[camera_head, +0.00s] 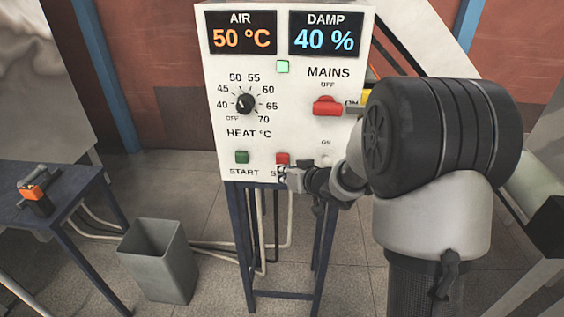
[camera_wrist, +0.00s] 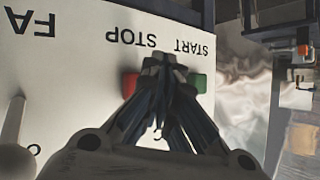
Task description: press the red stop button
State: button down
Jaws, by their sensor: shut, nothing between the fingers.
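The red stop button (camera_head: 282,158) is on the lower part of the white control panel (camera_head: 215,110), to the right of the green start button (camera_head: 242,157). My gripper (camera_head: 284,174) is shut and empty, its tips just below the red button and over part of the STOP label. In the wrist view, upside down, the red button (camera_wrist: 130,84) is left of my gripper's tips (camera_wrist: 163,62) and the green button (camera_wrist: 198,83) is right of them. My fingers partly cover both buttons there. I cannot tell whether the tips touch the panel.
The panel has a heat dial (camera_head: 245,104), a red mains switch (camera_head: 326,106) and a lit pale green lamp (camera_head: 282,66). The displays read 50 °C and 40 %. A grey bin (camera_head: 160,262) stands on the floor at left, near a blue table (camera_head: 60,190) with an orange-black device (camera_head: 36,190).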

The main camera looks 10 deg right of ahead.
jog(key=shift+w+d+p, duration=0.15)
jog(key=shift+w+p, duration=0.25)
jog(key=shift+w+d+p, duration=0.15)
jog(key=shift+w+p, duration=0.3)
jog(key=shift+w, duration=0.1)
dwell(0.9)
dwell(0.3)
jog(key=shift+s+a, duration=0.3)
jog(key=shift+s, duration=0.65)
jog(key=shift+s, duration=0.1)
jog(key=s, duration=0.1)
jog(key=s+a+b, duration=0.1)
jog(key=s, duration=0.2)
jog(key=shift+s+a, duration=0.25)
jog(key=shift+a, duration=0.05)
